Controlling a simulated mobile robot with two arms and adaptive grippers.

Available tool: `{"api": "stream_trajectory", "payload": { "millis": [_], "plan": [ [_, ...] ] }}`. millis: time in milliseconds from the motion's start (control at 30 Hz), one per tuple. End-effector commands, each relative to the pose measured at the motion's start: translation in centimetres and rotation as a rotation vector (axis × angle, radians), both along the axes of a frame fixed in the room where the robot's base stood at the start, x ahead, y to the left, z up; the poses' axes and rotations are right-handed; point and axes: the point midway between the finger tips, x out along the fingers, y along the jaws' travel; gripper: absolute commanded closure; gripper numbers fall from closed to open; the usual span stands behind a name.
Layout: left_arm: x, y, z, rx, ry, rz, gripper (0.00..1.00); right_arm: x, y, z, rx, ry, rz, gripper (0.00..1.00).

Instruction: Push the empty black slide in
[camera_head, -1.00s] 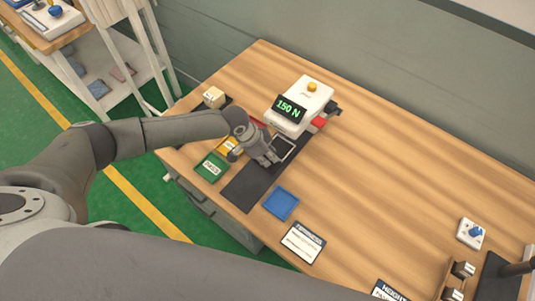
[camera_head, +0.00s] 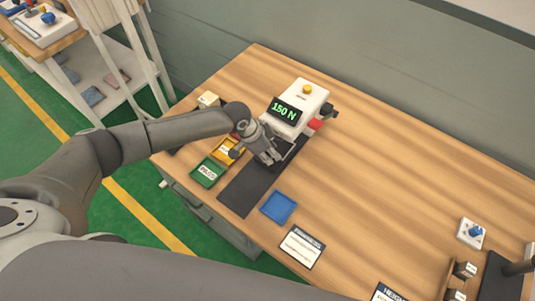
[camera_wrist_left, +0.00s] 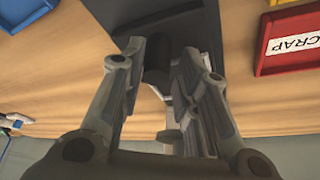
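The black slide (camera_head: 289,152) sits on the dark rail strip (camera_head: 239,192) in front of the white press (camera_head: 297,108), whose display reads 150 N. Its pale-edged recess is partly hidden by my left gripper (camera_head: 268,157). The recess part that shows looks empty. My left gripper reaches down at the slide's front end. The contact is partly hidden. My right gripper is not in view.
A green tray (camera_head: 208,173) and a yellow tray (camera_head: 231,152) lie left of the rail. A red SCRAP tray (camera_wrist_left: 290,42) shows in the left wrist view. A blue tray (camera_head: 279,207) lies right of the rail. The table's middle right is clear.

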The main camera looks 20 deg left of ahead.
Motion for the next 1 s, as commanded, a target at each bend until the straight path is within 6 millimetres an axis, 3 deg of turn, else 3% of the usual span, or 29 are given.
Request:
{"api": "stream_trajectory", "payload": {
  "millis": [467,667,1000],
  "plan": [
    [-0.4,0.3,0.3,0.002,0.007,0.0,0.59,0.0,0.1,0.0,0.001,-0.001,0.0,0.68],
    [-0.9,1.1,2.8,0.002,0.004,-0.002,0.59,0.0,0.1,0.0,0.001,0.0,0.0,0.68],
    [-2.3,3.0,8.7,0.003,0.004,-0.001,0.59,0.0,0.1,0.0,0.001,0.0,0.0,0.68]
  ]
}}
